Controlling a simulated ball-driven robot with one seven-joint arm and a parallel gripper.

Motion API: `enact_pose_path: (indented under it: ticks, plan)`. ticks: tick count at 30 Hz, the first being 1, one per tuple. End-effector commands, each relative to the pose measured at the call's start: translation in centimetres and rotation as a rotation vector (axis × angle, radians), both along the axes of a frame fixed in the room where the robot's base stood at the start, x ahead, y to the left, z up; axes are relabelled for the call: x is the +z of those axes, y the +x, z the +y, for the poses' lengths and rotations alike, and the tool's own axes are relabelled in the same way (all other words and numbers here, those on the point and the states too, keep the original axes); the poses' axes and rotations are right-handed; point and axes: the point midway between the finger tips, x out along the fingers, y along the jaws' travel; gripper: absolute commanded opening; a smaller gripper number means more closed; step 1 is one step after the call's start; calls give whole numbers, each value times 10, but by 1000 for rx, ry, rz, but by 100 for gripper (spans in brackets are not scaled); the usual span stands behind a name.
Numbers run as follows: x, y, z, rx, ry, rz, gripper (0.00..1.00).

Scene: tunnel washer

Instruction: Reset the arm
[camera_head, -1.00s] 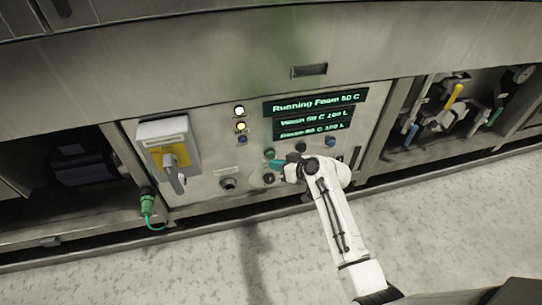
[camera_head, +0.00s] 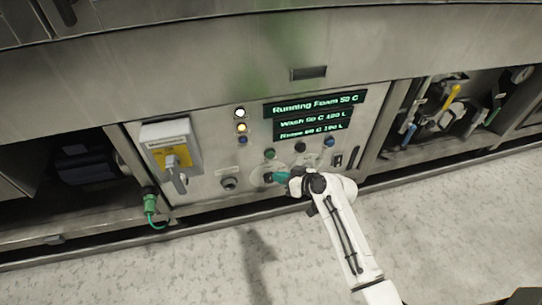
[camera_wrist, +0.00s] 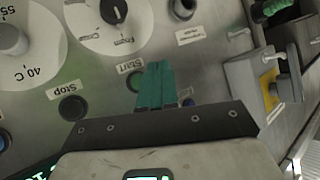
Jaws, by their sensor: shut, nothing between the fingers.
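My gripper (camera_head: 280,176) has teal fingers and is in front of the lower part of the grey control panel (camera_head: 208,190), beside a dial on a pale disc. The wrist view shows its two fingers (camera_wrist: 156,84) pressed together with nothing between them. They partly cover the area beside the Start label and a button there. My white arm reaches up from the lower right in the head view. I cannot tell whether the fingertips touch the panel.
The panel has a lit display (camera_head: 313,103), a green button (camera_head: 270,153), a black button (camera_head: 300,147) and a blue button (camera_head: 330,142). A yellow-grey switch box (camera_head: 170,150) juts out at left. Pipes with valves (camera_head: 440,105) fill an opening at right. Pale floor (camera_head: 200,270) lies in front.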

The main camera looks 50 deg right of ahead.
Motion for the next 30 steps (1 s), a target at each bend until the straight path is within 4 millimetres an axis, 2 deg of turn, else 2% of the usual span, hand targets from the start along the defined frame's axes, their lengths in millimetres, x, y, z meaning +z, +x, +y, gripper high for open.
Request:
enact_pose_path:
  ticks: [21, 23, 26, 29, 30]
  plan:
    - [0, 0, 0, 0, 0, 0, 0]
    - [-2, -4, 10, 25, 0, 29, 0]
    - [-9, -23, 42, 101, -2, 136, 0]
    - [-15, -62, 86, 191, -12, 325, 0]
    - [-16, -82, 101, 216, -22, 410, 0]
